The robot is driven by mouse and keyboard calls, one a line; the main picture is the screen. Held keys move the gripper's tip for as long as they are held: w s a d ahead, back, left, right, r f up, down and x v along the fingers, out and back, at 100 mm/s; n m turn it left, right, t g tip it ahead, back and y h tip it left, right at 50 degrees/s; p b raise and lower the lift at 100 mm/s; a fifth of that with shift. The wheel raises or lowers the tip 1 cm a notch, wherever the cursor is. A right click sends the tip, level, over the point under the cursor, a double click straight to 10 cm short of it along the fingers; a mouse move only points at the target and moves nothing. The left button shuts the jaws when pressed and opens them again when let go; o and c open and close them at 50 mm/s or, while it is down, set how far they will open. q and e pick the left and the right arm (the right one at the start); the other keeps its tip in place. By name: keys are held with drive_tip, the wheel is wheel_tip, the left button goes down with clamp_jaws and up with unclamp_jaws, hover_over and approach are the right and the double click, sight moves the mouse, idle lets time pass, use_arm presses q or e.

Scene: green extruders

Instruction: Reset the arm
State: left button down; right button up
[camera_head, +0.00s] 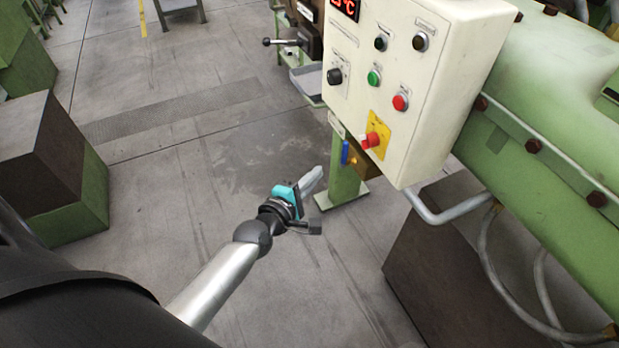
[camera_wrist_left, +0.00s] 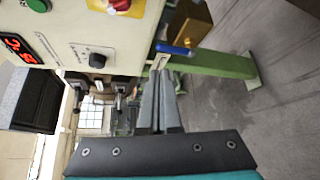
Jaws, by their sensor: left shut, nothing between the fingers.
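My left arm reaches in from the lower left of the head view. Its gripper (camera_head: 312,181) is shut and empty, in the air below the control box and left of the green post. In the left wrist view the two grey fingers (camera_wrist_left: 159,100) lie together with nothing between them. The cream control box (camera_head: 418,105) carries black knobs, a green button, a red button and a red emergency stop (camera_head: 374,140) on a yellow plate. A blue-handled valve (camera_head: 345,152) is just beyond the fingertips. My right gripper is not in view.
A green machine body (camera_head: 560,90) with pipes fills the right side. A green post (camera_head: 345,183) stands under the box. A dark and green block (camera_head: 50,165) stands at the left. The grey floor (camera_head: 200,150) between is clear.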

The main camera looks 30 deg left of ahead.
use_arm(q)
drive_tip(key=s+d+f+m+g+b, duration=0.1)
drive_tip(key=s+f+m+g+b, duration=0.3)
drive_tip(key=f, duration=0.6)
drive_tip(key=s+f+m+g+b, duration=0.1)
drive_tip(key=s+f+m, duration=0.2)
drive_tip(key=s+f, duration=0.5)
drive_tip(key=s+d+f+m+g+b, duration=0.1)
drive_tip(key=s+f+m+g+b, duration=0.15)
drive_tip(key=f, duration=0.85)
drive_tip(key=s+f+m+g+b, duration=0.3)
drive_tip(key=s+f+m, duration=0.4)
drive_tip(key=s+f, duration=0.3)
drive_tip(key=s+f+m+g+y+b, duration=0.1)
drive_tip(key=s+f+m+g+b, duration=0.2)
drive_tip(key=s+f+m, duration=0.3)
drive_tip(key=s+f+g, duration=0.1)
drive_tip(key=s+f, duration=0.3)
drive_tip(key=s, duration=0.6)
drive_tip(key=shift+s+d+f+m, duration=0.15)
drive_tip(key=shift+s+m, duration=0.2)
drive_tip(key=shift+w, duration=0.1)
